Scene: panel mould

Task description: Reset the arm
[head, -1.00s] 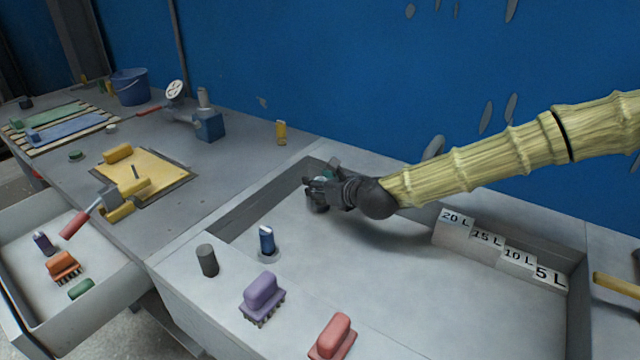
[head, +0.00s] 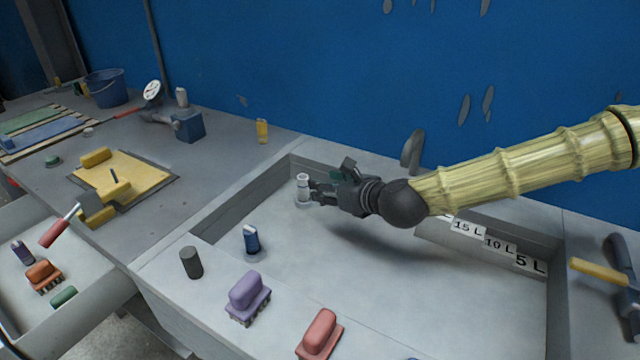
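My gripper (head: 316,191) reaches in from the right, low over the recessed grey mould bed (head: 365,285). Its dark fingers look parted, with a gap between them and nothing held. A small pale grey cylinder with a light top (head: 303,187) stands upright in the far left part of the bed, just left of the fingertips. Contact between fingers and cylinder is hard to judge at this size.
A blue bottle-like piece (head: 251,240), a dark cylinder (head: 191,262), a purple brush (head: 248,297) and a red brush (head: 320,334) stand at the near side. Stepped volume labels (head: 497,246) line the right. The blue wall (head: 300,70) rises behind.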

